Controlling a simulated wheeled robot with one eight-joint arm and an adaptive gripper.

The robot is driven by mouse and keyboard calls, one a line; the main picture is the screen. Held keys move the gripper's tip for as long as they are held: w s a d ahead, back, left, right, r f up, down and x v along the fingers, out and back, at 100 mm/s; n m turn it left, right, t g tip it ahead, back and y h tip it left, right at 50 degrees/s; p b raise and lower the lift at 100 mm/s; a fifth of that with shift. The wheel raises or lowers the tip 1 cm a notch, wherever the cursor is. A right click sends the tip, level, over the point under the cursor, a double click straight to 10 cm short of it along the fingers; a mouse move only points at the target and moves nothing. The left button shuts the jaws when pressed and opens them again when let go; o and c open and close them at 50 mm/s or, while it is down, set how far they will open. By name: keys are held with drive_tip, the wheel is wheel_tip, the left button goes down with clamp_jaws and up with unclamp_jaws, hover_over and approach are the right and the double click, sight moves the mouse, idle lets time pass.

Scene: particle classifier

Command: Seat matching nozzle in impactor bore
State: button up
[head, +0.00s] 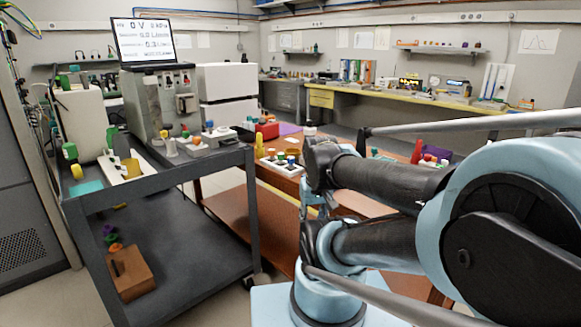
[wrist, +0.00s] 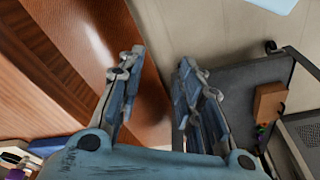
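In the head view a grey instrument (head: 146,104) stands on the cart at left; whether it is the impactor with the bore I cannot tell. Small coloured parts stand at its foot, among them a part with a red top (head: 186,133). A white rack (head: 283,167) with several colour-topped parts is on the wooden table. Which part is the matching nozzle I cannot tell. In the wrist view my gripper (wrist: 160,63) is open and empty, with its fingers well apart, between the wooden table's edge and the cart. My arm largely hides it in the head view.
The dark cart (head: 160,180) has a lower shelf with a brown block (head: 130,275) and small coloured pieces. The wooden table (head: 250,213) stands beside it; its edge (wrist: 130,25) is near my left finger in the wrist view. Bare floor (wrist: 180,20) shows between them.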

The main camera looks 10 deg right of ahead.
drive_tip(key=o, duration=0.4)
drive_tip(key=shift+r, duration=0.1)
drive_tip(key=shift+o, duration=0.4)
drive_tip(key=shift+r+n, duration=0.3)
drive_tip(key=shift+r, duration=0.6)
wheel_tip(320, 180, up, 18)
drive_tip(key=n+g, duration=0.2)
drive_tip(key=n, duration=1.3)
hover_over(291, 161)
drive_tip(key=w, duration=0.1)
drive_tip(key=f, duration=1.1)
drive_tip(key=shift+w+d+f, duration=0.1)
drive_tip(key=shift+d+f, duration=0.2)
drive_tip(key=shift+d, duration=0.05)
drive_tip(key=shift+w+a+f, duration=0.1)
drive_tip(key=shift+a+f, duration=0.05)
drive_tip(key=shift+f, duration=1.15)
drive_tip(key=shift+w+a+f, duration=0.1)
drive_tip(key=shift+f, duration=1.2)
